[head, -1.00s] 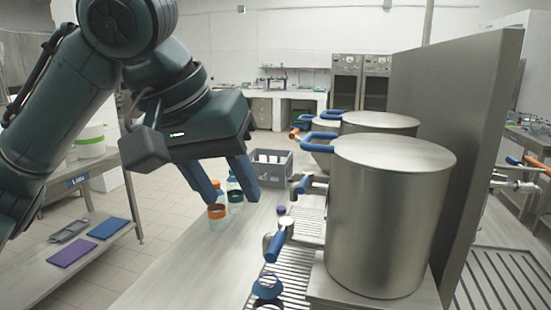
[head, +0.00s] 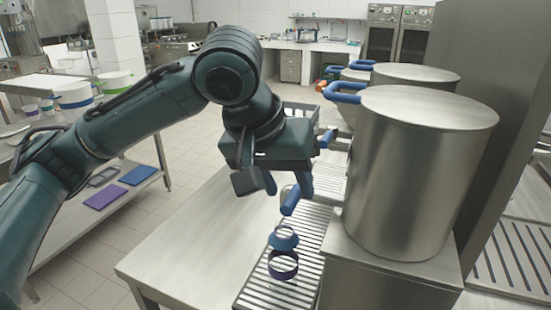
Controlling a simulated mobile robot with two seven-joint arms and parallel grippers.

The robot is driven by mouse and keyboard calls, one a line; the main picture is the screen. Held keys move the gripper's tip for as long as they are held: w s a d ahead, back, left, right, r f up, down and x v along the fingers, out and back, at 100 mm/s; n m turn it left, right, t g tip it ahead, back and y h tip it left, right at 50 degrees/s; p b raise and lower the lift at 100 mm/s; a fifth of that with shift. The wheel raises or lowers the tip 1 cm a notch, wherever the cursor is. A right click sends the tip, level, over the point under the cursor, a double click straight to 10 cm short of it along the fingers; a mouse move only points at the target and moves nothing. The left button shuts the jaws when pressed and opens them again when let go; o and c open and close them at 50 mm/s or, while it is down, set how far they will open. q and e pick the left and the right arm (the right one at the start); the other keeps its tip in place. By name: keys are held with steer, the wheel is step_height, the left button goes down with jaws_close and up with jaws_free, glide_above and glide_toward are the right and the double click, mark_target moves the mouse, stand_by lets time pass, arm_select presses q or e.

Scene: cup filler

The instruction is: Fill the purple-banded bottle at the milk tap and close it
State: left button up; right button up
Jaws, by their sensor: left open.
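The purple-banded bottle (head: 283,266) stands upright on the drip grate below the nearest tap. It has a blue top part (head: 284,240), and its clear body is hard to make out. The nearest tap's blue handle (head: 292,202) points down toward the front, just above the bottle. My left gripper (head: 288,188) is open, pointing down, with its fingers on either side of the tap's metal body and handle; I cannot tell if they touch. It hides much of the tap. I see no label naming the milk tap. My right gripper is not in view.
The large steel vat (head: 415,175) stands right of the tap, with more vats behind. The drip grate (head: 250,293) runs along the counter (head: 190,250), whose left part is clear. A side shelf holds a purple board (head: 104,197) and a blue board (head: 138,175).

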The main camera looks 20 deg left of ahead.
arm_select(q)
steer(key=shift+x, duration=0.8)
steer(key=shift+r, duration=0.1)
steer(key=shift+c, duration=0.2)
jaws_close()
